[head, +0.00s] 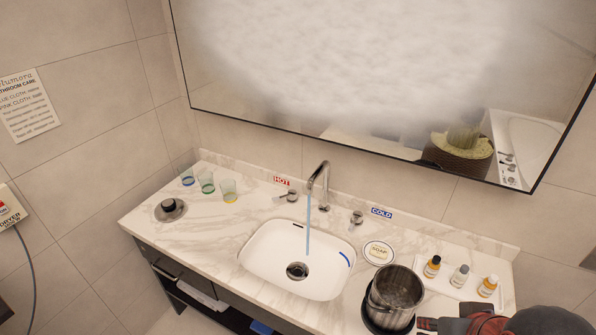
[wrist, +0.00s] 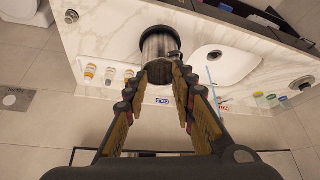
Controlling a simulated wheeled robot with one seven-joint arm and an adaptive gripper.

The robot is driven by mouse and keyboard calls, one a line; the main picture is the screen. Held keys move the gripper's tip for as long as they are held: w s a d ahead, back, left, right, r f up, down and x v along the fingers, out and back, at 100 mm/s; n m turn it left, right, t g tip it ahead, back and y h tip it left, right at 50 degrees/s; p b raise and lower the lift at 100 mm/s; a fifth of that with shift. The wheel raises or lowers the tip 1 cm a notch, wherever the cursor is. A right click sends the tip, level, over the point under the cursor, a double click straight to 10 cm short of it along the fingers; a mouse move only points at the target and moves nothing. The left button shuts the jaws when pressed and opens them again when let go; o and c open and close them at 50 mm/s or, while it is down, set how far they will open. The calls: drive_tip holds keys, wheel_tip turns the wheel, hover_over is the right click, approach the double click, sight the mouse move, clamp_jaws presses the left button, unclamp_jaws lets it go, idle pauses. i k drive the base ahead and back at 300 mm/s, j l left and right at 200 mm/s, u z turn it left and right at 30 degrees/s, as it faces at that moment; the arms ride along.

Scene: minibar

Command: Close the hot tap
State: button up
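The hot tap (head: 290,196) is a small metal knob on the marble counter below the red HOT label (head: 282,180), left of the tall spout (head: 318,182). A stream of water (head: 308,232) runs from the spout into the white basin (head: 262,260). The cold tap (head: 356,217) stands right of the spout by the blue COLD label. My gripper (head: 428,325) is at the bottom right, beside the metal pot and well away from the hot tap. In the wrist view my gripper (wrist: 162,72) has its fingers spread with nothing held. The hot tap is unclear there.
The metal pot (head: 395,293) stands at the counter front, right of the basin. A soap dish (head: 379,252) and several small bottles (head: 460,276) stand behind it. Several glasses (head: 206,182) and a round metal item (head: 170,209) are at the left. A mirror (head: 400,80) hangs behind.

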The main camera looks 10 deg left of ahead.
sight(292, 194)
drive_tip(key=i+j+z, duration=0.15)
drive_tip(key=j, duration=0.2)
drive_tip(key=i+j+z, duration=0.15)
drive_tip(key=j, duration=0.2)
drive_tip(key=i+j+z, duration=0.15)
drive_tip(key=j, duration=0.25)
